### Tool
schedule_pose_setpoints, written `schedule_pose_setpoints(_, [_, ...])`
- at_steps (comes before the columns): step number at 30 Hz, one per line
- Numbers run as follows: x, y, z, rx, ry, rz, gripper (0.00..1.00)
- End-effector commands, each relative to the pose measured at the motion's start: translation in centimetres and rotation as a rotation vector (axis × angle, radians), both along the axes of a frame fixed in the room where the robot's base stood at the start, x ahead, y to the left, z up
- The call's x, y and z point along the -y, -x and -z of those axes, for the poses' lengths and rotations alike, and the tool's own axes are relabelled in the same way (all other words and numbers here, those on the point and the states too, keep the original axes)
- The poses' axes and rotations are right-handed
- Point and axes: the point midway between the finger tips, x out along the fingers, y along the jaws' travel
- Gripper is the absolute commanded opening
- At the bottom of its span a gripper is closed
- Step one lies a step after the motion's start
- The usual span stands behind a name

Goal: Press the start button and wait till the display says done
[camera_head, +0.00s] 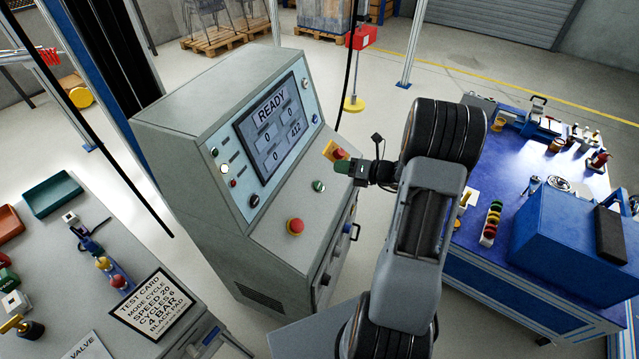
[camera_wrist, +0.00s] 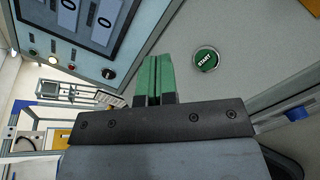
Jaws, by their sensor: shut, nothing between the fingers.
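The green start button (camera_wrist: 206,59), lettered START in a metal ring, is on the console's sloped panel, to the right of my fingertips in the wrist view. In the head view the start button (camera_head: 319,186) shows left of my gripper. The display (camera_head: 274,129) reads READY, with zeros in three boxes and 412 in another. My gripper (camera_head: 341,168) hangs over the panel's right side. In the wrist view my gripper (camera_wrist: 153,75) has its green fingers together, empty and apart from the button.
A red mushroom button (camera_head: 295,226) sits lower on the panel, and a red and yellow control (camera_head: 336,151) is close behind my gripper. A bench with a test card (camera_head: 155,305) stands at left. A blue workbench (camera_head: 534,150) stands at right.

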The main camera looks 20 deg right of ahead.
Motion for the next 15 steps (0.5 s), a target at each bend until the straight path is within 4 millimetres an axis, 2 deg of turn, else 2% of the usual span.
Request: schedule_pose_setpoints(15, [0.18,-0.28,0.64,-0.005,-0.02,0.017,0.0])
